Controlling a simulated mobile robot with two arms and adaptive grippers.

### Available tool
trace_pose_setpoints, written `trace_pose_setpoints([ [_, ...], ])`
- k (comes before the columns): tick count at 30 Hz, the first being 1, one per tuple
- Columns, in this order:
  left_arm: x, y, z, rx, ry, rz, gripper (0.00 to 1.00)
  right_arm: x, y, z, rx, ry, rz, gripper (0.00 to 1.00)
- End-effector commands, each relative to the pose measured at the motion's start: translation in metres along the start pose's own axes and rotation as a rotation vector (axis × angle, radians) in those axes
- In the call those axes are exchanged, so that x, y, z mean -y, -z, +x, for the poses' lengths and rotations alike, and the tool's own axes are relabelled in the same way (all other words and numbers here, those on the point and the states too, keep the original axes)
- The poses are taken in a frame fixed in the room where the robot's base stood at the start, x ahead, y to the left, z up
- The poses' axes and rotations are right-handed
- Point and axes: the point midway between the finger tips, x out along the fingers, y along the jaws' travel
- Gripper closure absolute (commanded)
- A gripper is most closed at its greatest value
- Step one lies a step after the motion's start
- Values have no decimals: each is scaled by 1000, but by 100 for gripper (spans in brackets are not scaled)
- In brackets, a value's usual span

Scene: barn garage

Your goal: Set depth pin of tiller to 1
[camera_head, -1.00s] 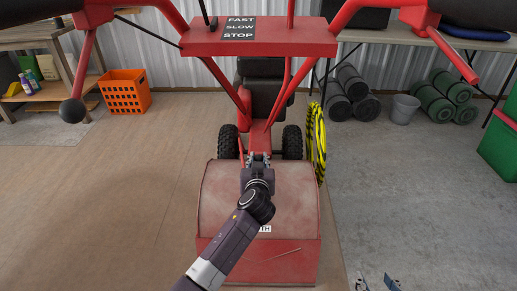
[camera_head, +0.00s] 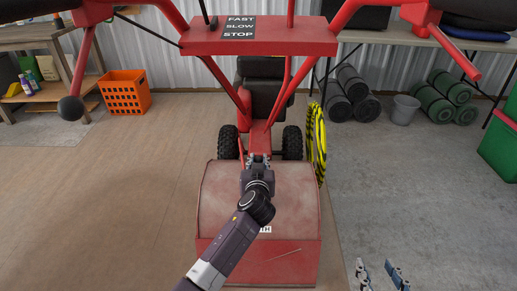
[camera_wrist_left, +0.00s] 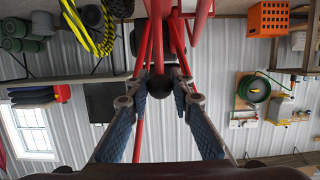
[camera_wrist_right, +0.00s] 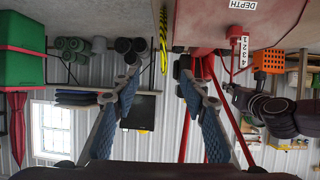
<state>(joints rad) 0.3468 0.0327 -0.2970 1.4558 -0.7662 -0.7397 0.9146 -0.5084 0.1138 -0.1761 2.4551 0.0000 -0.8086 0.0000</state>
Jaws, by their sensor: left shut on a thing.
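The red tiller (camera_head: 300,205) stands upright in the middle of the head view, with its hood toward me. My right gripper (camera_head: 377,265) is open and empty, to the right of the hood.
A red control panel (camera_head: 290,40) with handlebars spans the top. A yellow-black hose coil (camera_head: 316,145) hangs right of the wheels. An orange crate (camera_head: 125,93), grey bucket (camera_head: 404,109) and rolled mats (camera_head: 452,93) stand behind. Floor on both sides is clear.

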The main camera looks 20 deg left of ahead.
Motion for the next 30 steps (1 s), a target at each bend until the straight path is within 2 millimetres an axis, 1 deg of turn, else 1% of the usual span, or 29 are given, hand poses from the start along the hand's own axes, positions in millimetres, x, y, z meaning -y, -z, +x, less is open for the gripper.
trace_pose_setpoints([
  [30,0,-6,2,1,0,0,100,4,31,2,-134,8,0,60],
])
